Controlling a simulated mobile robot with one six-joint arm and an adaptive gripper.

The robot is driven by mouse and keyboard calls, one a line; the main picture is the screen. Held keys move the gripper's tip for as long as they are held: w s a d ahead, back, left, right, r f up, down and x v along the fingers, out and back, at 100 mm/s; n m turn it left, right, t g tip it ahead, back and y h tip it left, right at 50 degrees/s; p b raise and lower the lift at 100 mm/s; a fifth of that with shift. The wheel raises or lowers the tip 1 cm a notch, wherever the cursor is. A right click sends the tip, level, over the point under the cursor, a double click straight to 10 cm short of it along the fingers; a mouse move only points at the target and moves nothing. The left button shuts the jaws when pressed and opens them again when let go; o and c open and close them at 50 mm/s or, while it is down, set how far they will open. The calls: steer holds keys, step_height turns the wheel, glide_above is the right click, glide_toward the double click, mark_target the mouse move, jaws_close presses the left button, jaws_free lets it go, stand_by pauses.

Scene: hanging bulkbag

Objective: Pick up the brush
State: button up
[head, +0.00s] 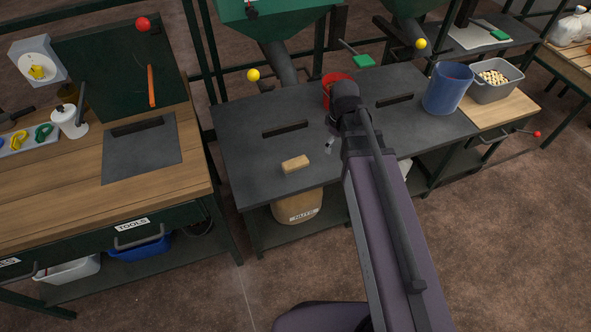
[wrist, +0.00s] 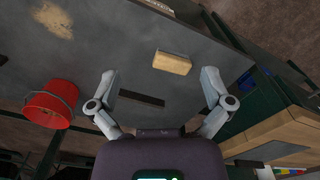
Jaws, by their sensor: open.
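A light wooden block, which looks like the brush (head: 295,164), lies on the dark table (head: 245,155) near its front edge. Bristles cannot be made out. In the wrist view the brush (wrist: 172,63) shows between and beyond my fingertips, slightly right of centre. My gripper (wrist: 160,76) is open and empty, its two grey fingers spread wide. In the head view my arm hides most of my gripper; one finger (head: 329,146) shows to the right of the brush, apart from it.
A red bucket (head: 336,84) stands behind my arm; it also shows in the wrist view (wrist: 50,104). A blue bucket (head: 446,88) and a grey bin (head: 496,88) stand at right. The table has slots (head: 286,128). A wooden workbench (head: 60,205) is at left. The table around the brush is clear.

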mark_target(295, 162)
steer(key=w+a+f+n+b, duration=0.2)
steer(key=w+a+f+n, duration=0.1)
steer(key=a+n, duration=0.3)
steer(key=w+a+f+n+b, duration=0.3)
steer(key=w+a+n, duration=0.1)
steer(key=a+n, duration=0.2)
steer(key=shift+a+f+n+b, duration=0.15)
steer(key=shift+a+n+b, duration=0.15)
steer(key=shift+n, duration=0.5)
steer(key=shift+f, duration=0.15)
step_height(295, 162, down, 8)
steer(key=b, duration=0.8)
steer(key=shift+f+b, duration=0.2)
steer(key=shift+b, duration=0.1)
steer(key=f+b, duration=0.3)
steer(key=shift+w+f, duration=0.2)
steer(key=shift+w, duration=0.1)
steer(key=shift+f+b, duration=0.9)
steer(key=shift+b, duration=0.25)
steer(key=c, duration=1.2)
